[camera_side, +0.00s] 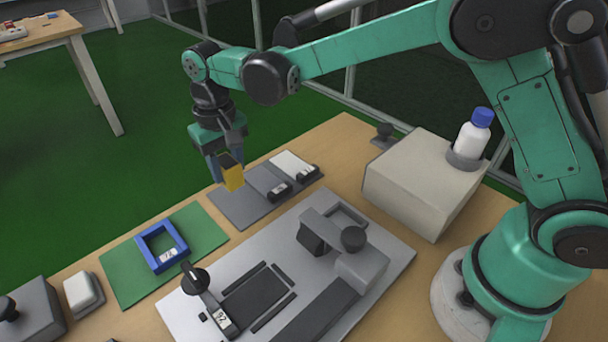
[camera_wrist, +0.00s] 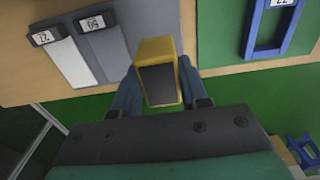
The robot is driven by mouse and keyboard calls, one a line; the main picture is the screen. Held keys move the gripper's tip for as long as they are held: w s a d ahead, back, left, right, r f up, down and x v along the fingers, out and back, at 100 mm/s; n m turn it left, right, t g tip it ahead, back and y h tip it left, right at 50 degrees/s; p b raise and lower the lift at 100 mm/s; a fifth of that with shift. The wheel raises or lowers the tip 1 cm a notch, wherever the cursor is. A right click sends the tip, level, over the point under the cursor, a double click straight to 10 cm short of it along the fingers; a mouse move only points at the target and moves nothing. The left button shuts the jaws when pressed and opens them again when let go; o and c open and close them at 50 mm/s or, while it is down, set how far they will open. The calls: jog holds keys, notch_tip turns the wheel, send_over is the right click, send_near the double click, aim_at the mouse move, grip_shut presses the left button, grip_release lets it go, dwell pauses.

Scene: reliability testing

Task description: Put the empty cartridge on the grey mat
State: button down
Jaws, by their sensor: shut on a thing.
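My gripper (camera_side: 226,168) is shut on a yellow cartridge (camera_side: 234,180), held in the air with its lower end hanging below the fingers. In the wrist view the cartridge (camera_wrist: 146,50) shows a dark face between the two blue fingers (camera_wrist: 160,85). In the side view it appears over the far left part of the grey mat (camera_side: 236,209); its exact height is hard to tell. A grey cartridge (camera_side: 264,181) and a white cartridge (camera_side: 290,164) lie side by side on the mat, toward its right. The mat's bare part (camera_wrist: 150,18) is beside them.
A green mat (camera_side: 127,272) holds a blue frame (camera_side: 153,255). A grey fixture plate (camera_side: 178,313) with clamps stands in front. A pale box (camera_side: 412,185) with a blue-capped bottle (camera_side: 472,136) stands at right. The table's edge lies close to the grey mat.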

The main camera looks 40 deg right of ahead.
aim_at(232, 186)
jog(key=shift+f, duration=2.5)
jog(key=shift+f, duration=0.1)
jog(key=shift+c, duration=2.3)
grip_release()
notch_tip(232, 186, up, 12)
jog(key=shift+r, duration=0.1)
jog(key=s+d+t, duration=0.7)
jog(key=s+d, duration=0.6)
jog(key=shift+s+d, duration=0.25)
